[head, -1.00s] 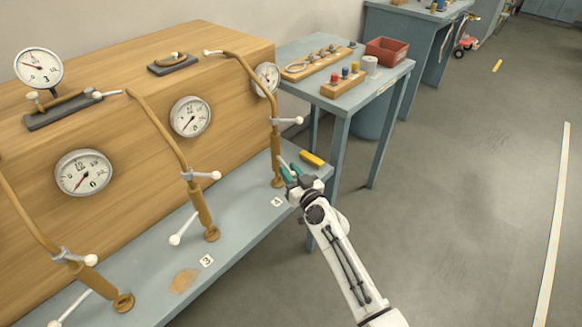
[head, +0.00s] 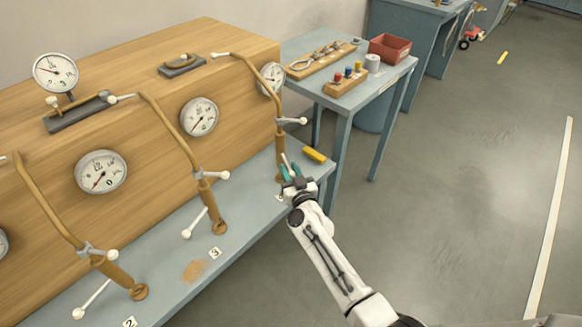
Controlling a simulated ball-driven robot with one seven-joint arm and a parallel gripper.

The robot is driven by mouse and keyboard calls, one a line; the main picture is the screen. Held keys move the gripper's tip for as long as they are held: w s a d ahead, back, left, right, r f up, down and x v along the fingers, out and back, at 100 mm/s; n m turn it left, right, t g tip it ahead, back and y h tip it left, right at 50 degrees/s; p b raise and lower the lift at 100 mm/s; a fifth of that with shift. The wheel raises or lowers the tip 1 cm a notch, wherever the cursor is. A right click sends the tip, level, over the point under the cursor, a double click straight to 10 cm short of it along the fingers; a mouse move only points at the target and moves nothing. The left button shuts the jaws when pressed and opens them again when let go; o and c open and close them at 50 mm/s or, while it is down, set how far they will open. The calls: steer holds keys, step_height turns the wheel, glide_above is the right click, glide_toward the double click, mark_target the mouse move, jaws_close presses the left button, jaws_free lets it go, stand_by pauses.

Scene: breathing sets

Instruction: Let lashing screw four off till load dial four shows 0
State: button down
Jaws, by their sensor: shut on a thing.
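Lashing screw four (head: 280,148) is the brown and grey screw at the bench's right end, under a curved brown lashing arm. My gripper (head: 292,170) is at its lower part and hides its foot. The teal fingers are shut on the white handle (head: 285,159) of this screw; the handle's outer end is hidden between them. Load dial four (head: 271,76) is the round white dial on the right part of the wooden chest, partly behind the lashing arm. It is seen at a slant, and its reading is too small to tell.
Screw three (head: 208,200) with its white handles stands left of my gripper. A blue side table (head: 345,102) stands behind. The floor at right is clear.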

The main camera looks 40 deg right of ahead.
steer(key=shift+w+a+r+h+p, duration=0.15)
steer(key=shift+a+h+p, duration=0.15)
steer(key=shift+p, duration=0.3)
steer(key=w+a+m+g+h+b, duration=0.2)
steer(key=w+a+m+g+h, duration=0.2)
steer(key=m+g+h, duration=0.4)
steer(key=shift+w+f+g+b, duration=0.25)
steer(key=shift+w+g+b, duration=0.15)
steer(key=shift+g, duration=0.3)
steer(key=shift+m, duration=0.3)
steer(key=c, duration=0.9)
jaws_free()
steer(key=shift+r, duration=0.1)
steer(key=p+v, duration=0.2)
steer(key=v, duration=0.8)
steer(key=shift+a, duration=0.45)
